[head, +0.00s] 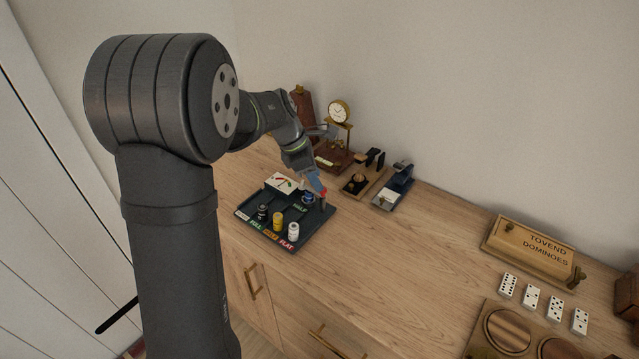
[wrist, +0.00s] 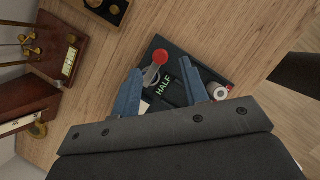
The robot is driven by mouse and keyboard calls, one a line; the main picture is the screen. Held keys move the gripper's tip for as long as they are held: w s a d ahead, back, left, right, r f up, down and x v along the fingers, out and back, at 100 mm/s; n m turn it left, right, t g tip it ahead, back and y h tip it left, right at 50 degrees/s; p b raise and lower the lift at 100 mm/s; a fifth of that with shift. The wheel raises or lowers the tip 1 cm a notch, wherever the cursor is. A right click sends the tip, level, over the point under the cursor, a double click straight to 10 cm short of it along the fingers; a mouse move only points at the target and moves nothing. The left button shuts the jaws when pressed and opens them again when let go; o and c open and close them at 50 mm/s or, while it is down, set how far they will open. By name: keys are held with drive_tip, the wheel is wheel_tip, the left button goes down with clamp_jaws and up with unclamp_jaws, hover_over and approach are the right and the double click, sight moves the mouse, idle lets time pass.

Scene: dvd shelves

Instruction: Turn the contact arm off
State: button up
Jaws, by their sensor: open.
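The contact arm is a grey lever with a round red knob (wrist: 159,56) on a dark tester tray (head: 297,246). In the wrist view the lever runs from the knob toward the lower left, beside the green HALF label (wrist: 163,88). In the head view the red knob (head: 323,193) shows at the tray's back right, partly hidden by my gripper. My gripper (wrist: 161,65) is open, its blue fingers on either side of the lever's knob end. I cannot tell whether they touch it.
Black, yellow (head: 278,222) and white (head: 293,232) batteries stand on the tray, with a white meter (head: 283,183) behind. A clock stand (head: 340,111) and small desk stands (head: 393,187) are close behind. The counter to the right is clear up to the dominoes (head: 532,298).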

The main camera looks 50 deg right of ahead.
drive_tip(key=shift+x, duration=1.7)
clamp_jaws()
